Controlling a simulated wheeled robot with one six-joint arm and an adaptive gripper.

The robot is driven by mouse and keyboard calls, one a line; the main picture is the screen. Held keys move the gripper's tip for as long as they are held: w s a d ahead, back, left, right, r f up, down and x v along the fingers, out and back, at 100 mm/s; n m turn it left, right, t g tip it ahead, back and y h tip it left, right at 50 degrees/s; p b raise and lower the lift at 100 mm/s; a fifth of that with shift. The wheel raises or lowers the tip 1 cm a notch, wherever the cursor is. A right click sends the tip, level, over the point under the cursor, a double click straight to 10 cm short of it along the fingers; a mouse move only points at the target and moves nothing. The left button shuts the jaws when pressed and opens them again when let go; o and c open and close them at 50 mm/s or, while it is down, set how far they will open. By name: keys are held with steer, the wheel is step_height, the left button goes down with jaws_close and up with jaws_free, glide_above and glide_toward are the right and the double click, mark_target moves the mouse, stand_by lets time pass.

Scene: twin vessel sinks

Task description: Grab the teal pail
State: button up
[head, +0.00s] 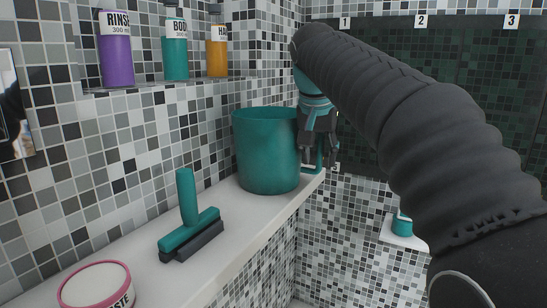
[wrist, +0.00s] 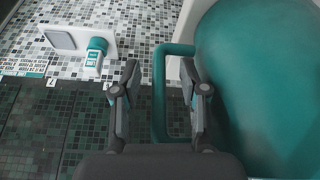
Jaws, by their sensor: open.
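The teal pail (head: 266,152) stands upright at the far end of the white ledge in the head view. In the wrist view its rounded body (wrist: 262,75) fills the right side, and its squared handle (wrist: 160,95) sticks out to the left. My gripper (head: 318,158) is beside the pail's right side, fingers pointing down. In the wrist view my gripper (wrist: 162,85) is open, with the handle between its two fingers. I cannot tell whether either finger touches the handle. My arm hides part of the scene to the right.
A teal squeegee (head: 188,220) and a round pink-rimmed tin (head: 97,286) lie nearer on the white ledge (head: 150,275). Several bottles, one purple (head: 116,48), stand on a shelf above. A small teal item (head: 402,224) sits on a lower white shelf. Tiled wall backs the ledge.

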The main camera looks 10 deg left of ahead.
steer(key=shift+w+f, duration=0.1)
steer(key=shift+f, duration=0.15)
jaws_close()
steer(key=shift+r, duration=0.1)
